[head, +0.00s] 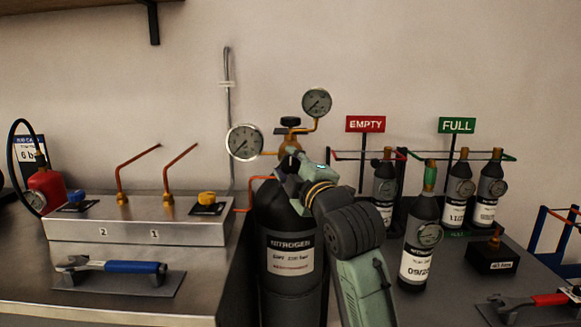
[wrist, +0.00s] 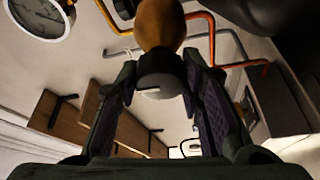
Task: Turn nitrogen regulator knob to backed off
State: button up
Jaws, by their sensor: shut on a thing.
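The black nitrogen cylinder (head: 291,262) stands at the middle of the head view, with a brass regulator (head: 289,140) on top. My gripper (head: 293,163) reaches up to the front of the regulator and hides its knob in the head view. In the wrist view, the dark round regulator knob (wrist: 161,80) with a pale mark on its face sits between my two fingers. The fingers are shut on its sides. The brass body (wrist: 160,24) lies behind the knob.
Two gauges, a left one (head: 244,142) and an upper right one (head: 317,102), flank the regulator closely. A steel manifold box (head: 140,222) stands to the left. A dark bottle (head: 422,235) stands right of my arm, before the EMPTY (head: 365,124) and FULL (head: 457,125) racks.

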dwell(0.4)
jog(key=o, duration=1.2)
jog(key=shift+c, duration=0.2)
jog(key=v, duration=1.2)
jog(key=shift+r, duration=0.1)
